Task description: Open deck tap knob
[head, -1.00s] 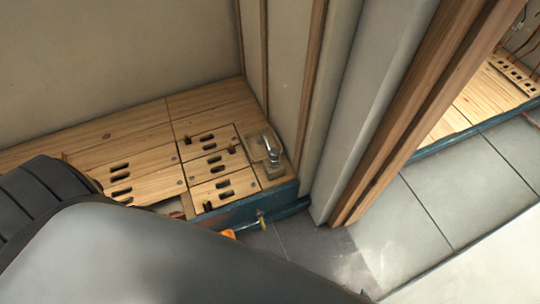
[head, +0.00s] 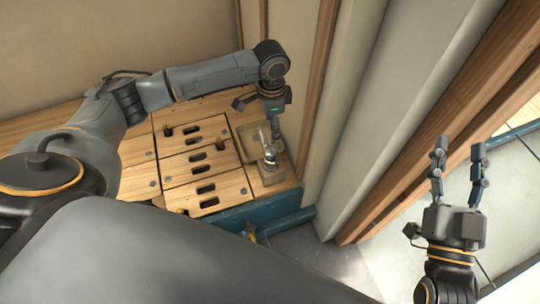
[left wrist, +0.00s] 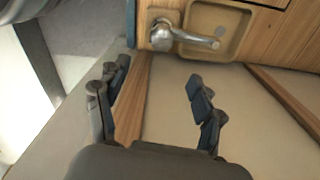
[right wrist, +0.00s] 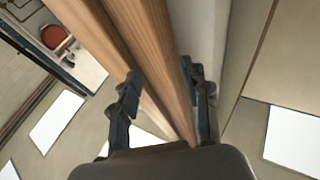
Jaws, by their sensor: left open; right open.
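My right gripper (head: 461,158) is open and empty, far to the right by the wooden post.
Slotted wooden panels (head: 205,165) cover the deck left of the tap. A blue edge beam (head: 265,213) runs along its front. The pale wall and wooden post (head: 450,140) stand close on the right. In the right wrist view the post (right wrist: 150,60) rises beyond the fingers.

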